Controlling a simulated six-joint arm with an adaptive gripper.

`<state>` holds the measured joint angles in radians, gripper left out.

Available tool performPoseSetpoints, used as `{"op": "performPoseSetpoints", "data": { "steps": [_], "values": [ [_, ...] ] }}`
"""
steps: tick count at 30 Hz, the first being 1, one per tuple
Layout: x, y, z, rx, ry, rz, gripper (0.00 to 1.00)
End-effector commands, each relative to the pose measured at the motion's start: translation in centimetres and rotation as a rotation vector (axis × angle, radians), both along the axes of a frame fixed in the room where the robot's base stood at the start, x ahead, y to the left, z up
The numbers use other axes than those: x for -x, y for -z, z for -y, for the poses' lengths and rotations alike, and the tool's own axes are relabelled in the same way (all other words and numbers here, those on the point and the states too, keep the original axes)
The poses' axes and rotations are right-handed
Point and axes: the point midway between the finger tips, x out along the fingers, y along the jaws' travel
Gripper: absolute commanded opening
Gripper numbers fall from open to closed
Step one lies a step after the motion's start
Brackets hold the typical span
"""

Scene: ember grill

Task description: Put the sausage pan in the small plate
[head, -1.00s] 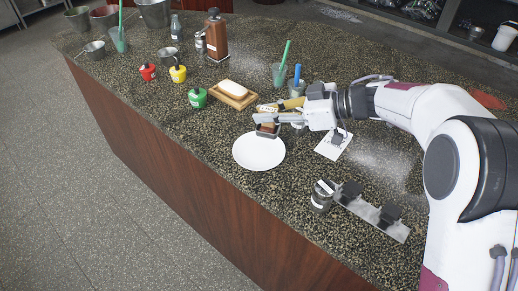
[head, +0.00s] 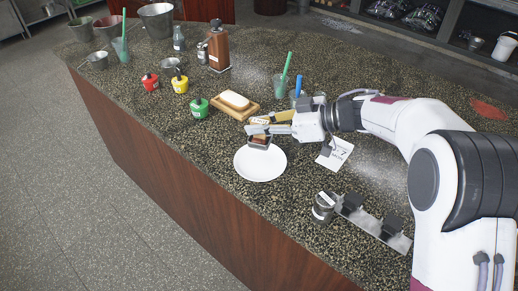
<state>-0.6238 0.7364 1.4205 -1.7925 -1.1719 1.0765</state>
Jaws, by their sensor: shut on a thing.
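The small plate (head: 258,166) is white and round and lies flat on the speckled counter. My gripper (head: 254,132) is shut on the sausage pan (head: 259,141), a small dark pan with a brownish top that shows under the fingers. The pan is at the plate's far edge in the picture. I cannot tell whether it touches the plate or hangs above it. My fingers hide part of the pan.
A wooden tray with a white block (head: 235,99) lies behind the plate. A metal rack (head: 380,223) and a dark jar (head: 324,206) stand at front right. A white card (head: 335,153) lies right of the plate.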

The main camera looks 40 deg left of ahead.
Motion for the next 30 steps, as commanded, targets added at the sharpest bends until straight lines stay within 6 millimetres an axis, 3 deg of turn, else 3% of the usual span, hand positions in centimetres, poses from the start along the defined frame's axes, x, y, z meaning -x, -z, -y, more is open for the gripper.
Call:
{"op": "performPoseSetpoints", "data": {
  "steps": [9,22,30],
  "values": [
    [0.0,3.6,0.0,0.0,0.0,-0.001,0.0],
    [0.0,4.0,0.0,-0.001,0.001,0.0,0.0],
    [0.0,6.5,0.0,0.001,0.001,-0.003,0.0]
  ]
}}
